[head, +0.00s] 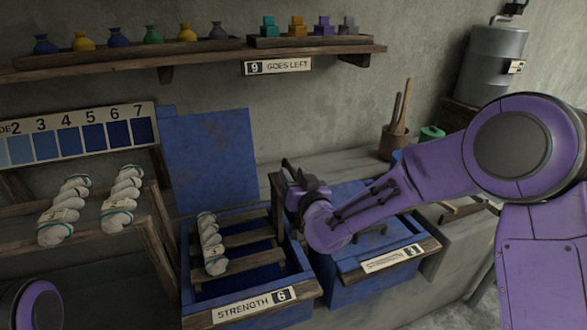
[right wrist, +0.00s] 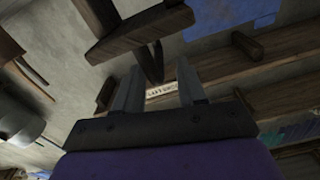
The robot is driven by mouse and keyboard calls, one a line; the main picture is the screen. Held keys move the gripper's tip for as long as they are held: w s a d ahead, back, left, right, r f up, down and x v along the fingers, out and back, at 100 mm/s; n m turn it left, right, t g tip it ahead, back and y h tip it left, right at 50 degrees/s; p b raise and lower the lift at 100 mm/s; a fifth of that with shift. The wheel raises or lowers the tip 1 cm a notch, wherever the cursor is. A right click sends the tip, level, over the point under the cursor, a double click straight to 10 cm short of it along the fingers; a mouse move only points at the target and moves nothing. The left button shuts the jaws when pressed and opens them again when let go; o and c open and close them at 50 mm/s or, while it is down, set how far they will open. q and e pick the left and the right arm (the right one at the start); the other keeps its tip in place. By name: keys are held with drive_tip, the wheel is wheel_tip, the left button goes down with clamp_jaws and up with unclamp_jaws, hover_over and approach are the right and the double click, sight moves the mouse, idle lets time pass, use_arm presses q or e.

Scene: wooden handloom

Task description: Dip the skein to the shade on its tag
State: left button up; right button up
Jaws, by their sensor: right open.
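In the head view a white skein with green bands (head: 212,245) lies on wooden slats in the open blue vat (head: 190,265), whose plate (head: 254,305) reads STRENGTH 6. Two more such skeins, a left one (head: 64,208) and a right one (head: 121,198), lie on the rack at left. No tag number is readable. My right gripper (head: 286,168) is at the right side of the open vat, beside a dark wooden post (head: 279,205). In the right wrist view its fingers (right wrist: 158,88) are apart, with a dark wooden bar (right wrist: 145,30) beyond them; contact is unclear. My left gripper is out of view.
A shade card (head: 85,135) with blue swatches hangs at left. The blue lid (head: 210,155) stands raised. A second blue vat (head: 345,290) is closed, partly behind my right arm. A pot with sticks (head: 394,142) stands behind.

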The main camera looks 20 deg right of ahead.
drive_tip(key=shift+w, duration=1.1)
drive_tip(key=shift+d, duration=0.1)
clamp_jaws()
wheel_tip(320, 180, down, 14)
drive_tip(key=b, duration=0.9)
drive_tip(key=shift+f+b, duration=0.15)
drive_tip(key=shift+b, duration=0.25)
unclamp_jaws()
drive_tip(key=shift+r, duration=0.2)
drive_tip(key=shift+a, duration=0.2)
drive_tip(key=shift+d, duration=0.1)
